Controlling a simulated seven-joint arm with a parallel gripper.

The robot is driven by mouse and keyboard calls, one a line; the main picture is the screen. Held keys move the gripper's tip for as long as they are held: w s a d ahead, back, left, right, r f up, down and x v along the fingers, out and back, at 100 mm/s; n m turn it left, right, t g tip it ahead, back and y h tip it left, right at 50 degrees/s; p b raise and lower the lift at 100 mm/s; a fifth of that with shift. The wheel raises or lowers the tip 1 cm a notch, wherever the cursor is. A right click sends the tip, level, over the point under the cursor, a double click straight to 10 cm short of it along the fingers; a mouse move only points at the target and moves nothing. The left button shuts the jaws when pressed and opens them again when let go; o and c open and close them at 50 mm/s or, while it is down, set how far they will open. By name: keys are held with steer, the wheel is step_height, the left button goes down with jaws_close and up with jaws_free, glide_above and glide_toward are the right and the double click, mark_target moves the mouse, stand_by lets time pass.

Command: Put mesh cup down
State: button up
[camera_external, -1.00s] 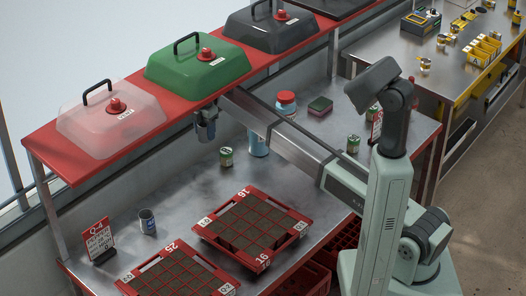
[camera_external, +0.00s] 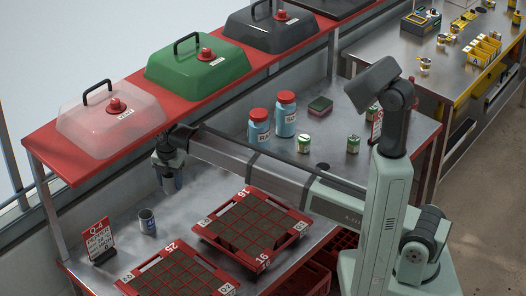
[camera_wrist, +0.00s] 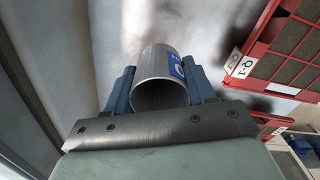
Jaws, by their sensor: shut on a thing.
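My gripper (camera_external: 169,186) has blue fingers and is above the bench at its left part, in front of the red shelf. In the wrist view the gripper (camera_wrist: 160,92) is shut on a grey metal mesh cup (camera_wrist: 155,65) with a blue label, its round opening toward the camera. In the external view the fingers largely hide this held cup. Another grey cup (camera_external: 147,222) with a blue-and-white label stands upright on the bench, below and left of the gripper.
Two red seed trays (camera_external: 268,265) (camera_external: 222,283) lie at the front. A red sign (camera_external: 99,241) stands at left. Two blue bottles with red caps (camera_external: 259,133) (camera_external: 285,118) and green-white cans (camera_external: 304,145) (camera_external: 353,145) stand farther right. The shelf (camera_external: 50,155) overhangs the back. Bare bench lies around the standing cup.

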step_height(320, 180, down, 9)
steer(key=shift+f, duration=0.15)
stand_by(0.4)
steer(key=shift+f, duration=0.1)
steer(key=o, duration=0.9)
steer(key=shift+o, duration=0.7)
steer(key=shift+r, duration=0.2)
step_height(320, 180, up, 12)
steer(key=shift+f, duration=0.1)
